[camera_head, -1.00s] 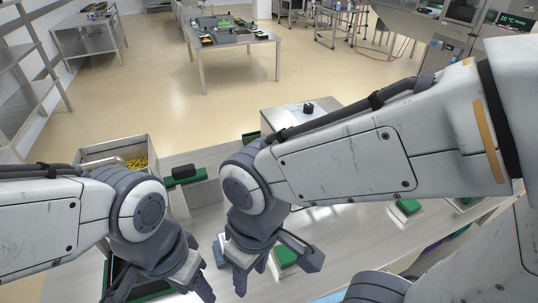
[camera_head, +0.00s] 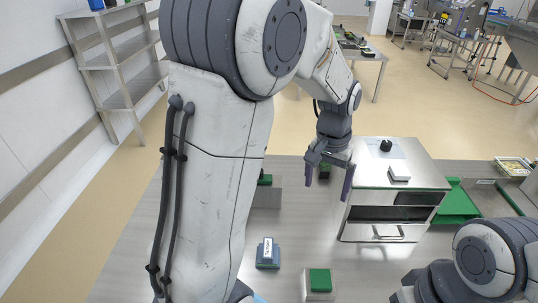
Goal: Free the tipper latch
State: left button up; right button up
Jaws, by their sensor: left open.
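My left gripper (camera_head: 327,190) is open, with its two dark fingers spread and pointing down. It hangs above the bench, just left of the steel box-shaped machine (camera_head: 350,231), and nothing shows between its fingers. A small blue-grey block (camera_head: 267,262) with a white label stands on the bench, nearer than the gripper; the label is too small to read surely. A grey block with a green top (camera_head: 320,280) stands to its right. I cannot pick out the tipper latch for certain. My right arm is at the bottom right; its fingers are not clear there.
The machine has a black knob (camera_head: 386,146) and a light block (camera_head: 399,173) on top, and a handled drawer (camera_head: 388,232) in front. A green tray (camera_head: 457,204) lies to its right. My left arm hides much of the bench's left side.

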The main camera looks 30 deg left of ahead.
pick_arm(q)
jog(key=w+a+f+n+p, duration=0.2)
jog(key=w+a+n, duration=0.1)
jog(key=a, duration=1)
jog(key=w+a+f+n+p, duration=0.1)
jog(key=w+a+n, duration=0.15)
jog(key=a, duration=1.15)
jog(key=shift+n, duration=0.45)
jog(key=f+p, duration=0.1)
jog(key=f, duration=0.2)
jog(key=f+p, duration=0.1)
jog(key=f, duration=0.3)
jog(key=f+p, duration=0.1)
jog(key=f, duration=0.2)
jog(key=shift+d+f, duration=0.15)
jog(key=shift+d, duration=0.1)
pick_arm(e)
notch_tip(320, 180, up, 7)
jog(key=shift+a+r, duration=0.1)
